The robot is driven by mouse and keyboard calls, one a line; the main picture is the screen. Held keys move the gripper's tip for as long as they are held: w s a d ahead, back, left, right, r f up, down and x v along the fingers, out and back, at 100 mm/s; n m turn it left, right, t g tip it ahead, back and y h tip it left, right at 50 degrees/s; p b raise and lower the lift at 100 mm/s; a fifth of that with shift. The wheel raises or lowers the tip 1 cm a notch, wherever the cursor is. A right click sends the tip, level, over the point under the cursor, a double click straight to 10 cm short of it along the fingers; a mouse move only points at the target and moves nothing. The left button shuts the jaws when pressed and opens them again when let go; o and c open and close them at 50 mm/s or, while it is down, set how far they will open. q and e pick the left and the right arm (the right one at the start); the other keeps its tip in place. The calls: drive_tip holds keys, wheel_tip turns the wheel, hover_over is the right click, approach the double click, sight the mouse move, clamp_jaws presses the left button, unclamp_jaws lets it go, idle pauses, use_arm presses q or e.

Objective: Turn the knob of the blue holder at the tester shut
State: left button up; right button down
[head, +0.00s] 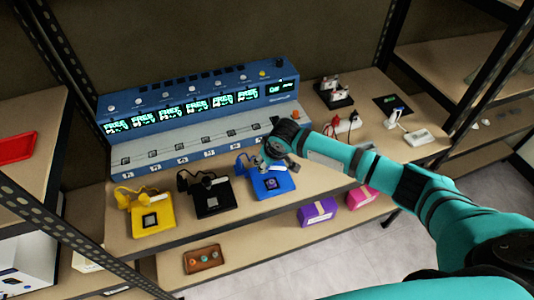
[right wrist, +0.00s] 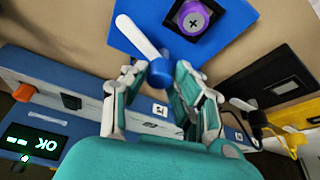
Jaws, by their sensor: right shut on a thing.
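The blue holder (head: 270,185) lies flat on the table in front of the long blue tester (head: 190,125). It carries a purple round piece with a plus mark (right wrist: 193,17) and a white lever (right wrist: 139,38). My right gripper (head: 265,160) reaches over the holder's back edge. In the right wrist view its fingers (right wrist: 160,77) are shut on the holder's blue knob (right wrist: 158,72), at the root of the white lever. The fingers partly hide the knob. My left gripper is not in view.
A black holder (head: 212,201) and a yellow holder (head: 153,218) lie to the left of the blue one. Purple (head: 317,213) and pink (head: 360,197) boxes sit on the lower shelf. Small devices and a white adapter (head: 420,137) stand at the right.

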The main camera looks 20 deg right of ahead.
drive_tip(key=m+p, duration=0.1)
drive_tip(key=m+h+p, duration=0.1)
drive_tip(key=m+p, duration=0.1)
drive_tip(key=shift+a+r+m+p, duration=0.25)
drive_tip(key=shift+m+p, duration=0.1)
drive_tip(key=shift+m, duration=0.05)
drive_tip(key=m+h+p, duration=0.1)
drive_tip(key=m+p, duration=0.1)
drive_tip(key=m, duration=0.1)
drive_tip(key=shift+a+f+m+h, duration=0.1)
drive_tip(key=shift+f+m+h, duration=0.05)
drive_tip(key=shift+m+h, duration=0.2)
drive_tip(key=shift+m+g+h, duration=0.3)
drive_tip(key=shift+m+h, duration=0.15)
drive_tip(key=shift+m, duration=0.7)
drive_tip(key=shift+w+f+m+g+h, duration=0.1)
drive_tip(key=shift+m+g+h, duration=0.3)
drive_tip(key=shift+m, duration=1.1)
drive_tip(key=c, duration=1)
unclamp_jaws()
drive_tip(key=shift+c, duration=0.2)
